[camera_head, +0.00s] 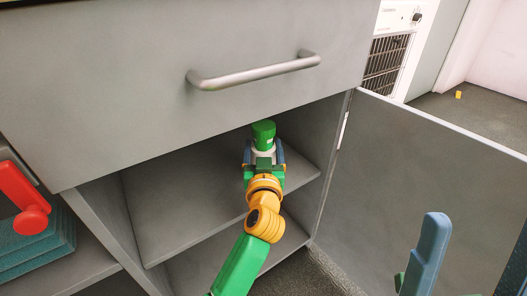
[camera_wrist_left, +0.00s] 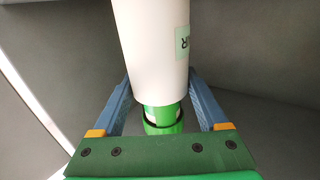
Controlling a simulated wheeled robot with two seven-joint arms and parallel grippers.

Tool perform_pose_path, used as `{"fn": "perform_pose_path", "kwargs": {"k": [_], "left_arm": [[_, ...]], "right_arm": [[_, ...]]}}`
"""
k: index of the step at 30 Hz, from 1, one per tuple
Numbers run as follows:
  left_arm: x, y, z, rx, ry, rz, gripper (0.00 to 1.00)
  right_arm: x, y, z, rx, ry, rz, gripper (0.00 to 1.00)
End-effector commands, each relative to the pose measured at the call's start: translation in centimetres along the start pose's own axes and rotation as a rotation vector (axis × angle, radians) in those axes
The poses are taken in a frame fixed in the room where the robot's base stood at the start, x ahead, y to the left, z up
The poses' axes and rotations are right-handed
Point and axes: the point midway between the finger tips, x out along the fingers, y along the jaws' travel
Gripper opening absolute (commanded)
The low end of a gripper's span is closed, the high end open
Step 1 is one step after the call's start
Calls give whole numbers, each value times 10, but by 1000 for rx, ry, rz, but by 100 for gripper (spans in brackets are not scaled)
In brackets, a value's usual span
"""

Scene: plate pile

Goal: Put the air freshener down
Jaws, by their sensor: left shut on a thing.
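The air freshener is a can with a green top (camera_head: 263,132) and a white body, seen inside the open cabinet. My left gripper (camera_head: 263,158) is shut on it and reaches in over the upper shelf (camera_head: 185,200). In the left wrist view the white can (camera_wrist_left: 155,50) stands between the two blue fingers, with a green part at its lower end in the picture. The can looks about upright in the head view. Its base is hidden, so I cannot tell if it touches the shelf. My right gripper (camera_head: 478,225) is at the lower right, fingers apart and empty.
A closed drawer with a metal handle (camera_head: 255,75) is right above the opening. The open cabinet door (camera_head: 410,165) stands to the right. Shelf room is free left of the can. A red object (camera_head: 25,200) sits on teal items (camera_head: 40,250) at the far left.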

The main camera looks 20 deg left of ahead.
Motion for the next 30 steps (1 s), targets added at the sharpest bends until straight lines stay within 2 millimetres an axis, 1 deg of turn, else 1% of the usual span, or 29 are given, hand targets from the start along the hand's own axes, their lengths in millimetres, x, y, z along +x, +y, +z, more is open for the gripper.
{"fn": "perform_pose_path", "kwargs": {"k": [9, 10, 12, 20, 22, 23, 26, 30], "left_arm": [[0, 0, 1, 0, 0, 0, 0], [0, 0, 2, -1, -1, 0, 84], [0, 0, 2, -1, -1, 0, 100], [0, 0, -1, -2, 1, 0, 100], [-8, 1, -2, 1, -2, 2, 100], [-13, 1, -3, 1, -2, 3, 100], [-34, 0, -4, -1, -4, 2, 100], [-47, 0, -2, 1, -2, 1, 100]], "right_arm": [[1, 0, 0, 0, -3, 0, 97], [1, 0, 0, 0, -4, 0, 97], [1, 0, 0, 0, -4, 0, 97], [0, 0, 0, 0, -2, 0, 97], [4, 1, 6, -2, -48, 2, 97], [6, 1, 11, -3, -78, 2, 97], [7, 3, 32, -7, -215, 6, 97], [-6, 7, 70, -12, -412, 17, 97]]}}
